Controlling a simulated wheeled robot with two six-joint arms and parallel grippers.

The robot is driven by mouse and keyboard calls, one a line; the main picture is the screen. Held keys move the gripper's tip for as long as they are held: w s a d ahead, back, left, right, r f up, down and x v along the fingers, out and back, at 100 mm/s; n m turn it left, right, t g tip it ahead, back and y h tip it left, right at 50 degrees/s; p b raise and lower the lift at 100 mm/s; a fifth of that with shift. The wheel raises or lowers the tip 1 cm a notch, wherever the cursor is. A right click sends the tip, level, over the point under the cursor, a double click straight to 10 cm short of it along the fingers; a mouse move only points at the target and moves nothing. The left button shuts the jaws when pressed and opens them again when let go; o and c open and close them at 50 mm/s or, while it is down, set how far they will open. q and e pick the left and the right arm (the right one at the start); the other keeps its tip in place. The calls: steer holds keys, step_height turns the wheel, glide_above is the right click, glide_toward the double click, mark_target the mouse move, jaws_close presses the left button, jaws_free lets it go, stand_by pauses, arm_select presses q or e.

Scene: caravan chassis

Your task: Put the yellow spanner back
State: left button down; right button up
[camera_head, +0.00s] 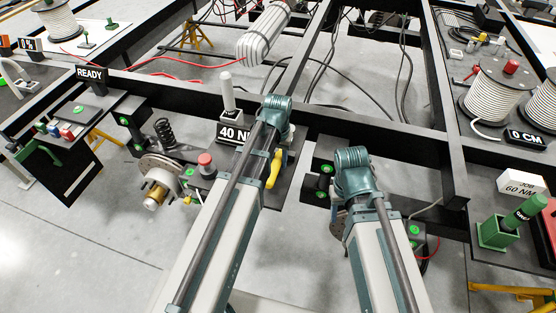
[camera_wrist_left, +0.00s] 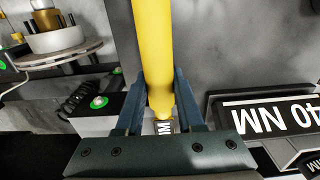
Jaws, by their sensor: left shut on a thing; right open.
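The yellow spanner (camera_head: 274,170) shows just right of my left forearm in the head view. In the left wrist view the spanner (camera_wrist_left: 154,45) runs down from the top edge between the fingers. My left gripper (camera_wrist_left: 158,108) is shut on it; its jaws are largely hidden behind the arm in the head view. A black "40 NM" sign (camera_head: 229,133) stands beside the spanner, and the sign (camera_wrist_left: 268,118) lies to its right in the wrist view. My right arm shows in the head view, but its gripper is hidden.
A hub with a brake disc (camera_head: 157,178), a coil spring (camera_head: 165,131) and a red-capped post (camera_head: 205,162) stand left of my left arm. Black chassis beams (camera_head: 380,140) cross the middle. A green holder (camera_head: 495,233) stands at right beside a "JOB 60 NM" sign (camera_head: 521,185).

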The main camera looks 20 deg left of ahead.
arm_select(q)
steer(key=shift+c, duration=2.2)
jaws_free()
steer(key=shift+r, duration=0.1)
step_height(320, 180, up, 14)
steer(key=p, duration=1.3)
steer(key=shift+f+p, duration=0.2)
steer(key=shift+p, duration=0.2)
steer(key=shift+s, duration=0.15)
steer(key=s+d+m+y, duration=0.1)
steer(key=s+d+m, duration=0.2)
steer(key=s+d, duration=0.7)
steer(key=s, duration=0.4)
steer(key=shift+d, duration=0.25)
